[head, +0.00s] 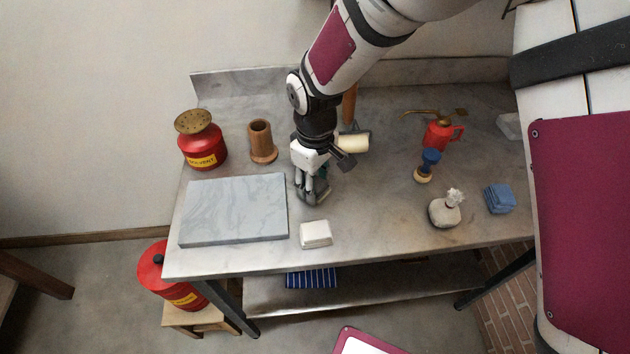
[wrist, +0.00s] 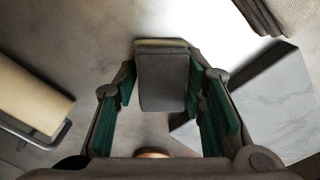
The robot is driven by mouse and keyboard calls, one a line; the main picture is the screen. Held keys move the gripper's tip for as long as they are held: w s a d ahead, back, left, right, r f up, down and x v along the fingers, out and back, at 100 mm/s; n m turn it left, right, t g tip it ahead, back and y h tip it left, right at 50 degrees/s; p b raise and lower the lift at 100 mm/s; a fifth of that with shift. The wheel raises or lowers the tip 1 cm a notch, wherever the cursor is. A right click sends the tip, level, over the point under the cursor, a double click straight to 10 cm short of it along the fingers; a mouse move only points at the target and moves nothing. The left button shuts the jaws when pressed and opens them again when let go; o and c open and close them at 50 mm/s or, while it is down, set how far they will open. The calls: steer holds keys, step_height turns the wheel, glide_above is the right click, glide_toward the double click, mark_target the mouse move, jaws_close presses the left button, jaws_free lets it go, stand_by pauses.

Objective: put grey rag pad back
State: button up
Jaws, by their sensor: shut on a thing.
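The grey rag pad (wrist: 163,80) is a dark grey folded block with a paler edge, seen between the green-lined fingers in the wrist view. My gripper (wrist: 165,95) is shut on it. In the head view my gripper (head: 313,188) points down at the middle of the bench, just right of the marble slab, and its fingers largely hide the pad. I cannot tell whether the pad touches the bench top.
The marble slab (head: 233,210) lies left, a white block (head: 316,234) in front, and a cream roller (head: 352,143) behind right. A red solvent can (head: 204,145) and wooden cup (head: 262,142) stand back left.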

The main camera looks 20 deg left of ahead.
steer(key=o, duration=1.1)
steer(key=shift+f, duration=0.1)
steer(key=shift+o, duration=0.2)
step_height(320, 180, up, 12)
steer(key=shift+r, duration=0.2)
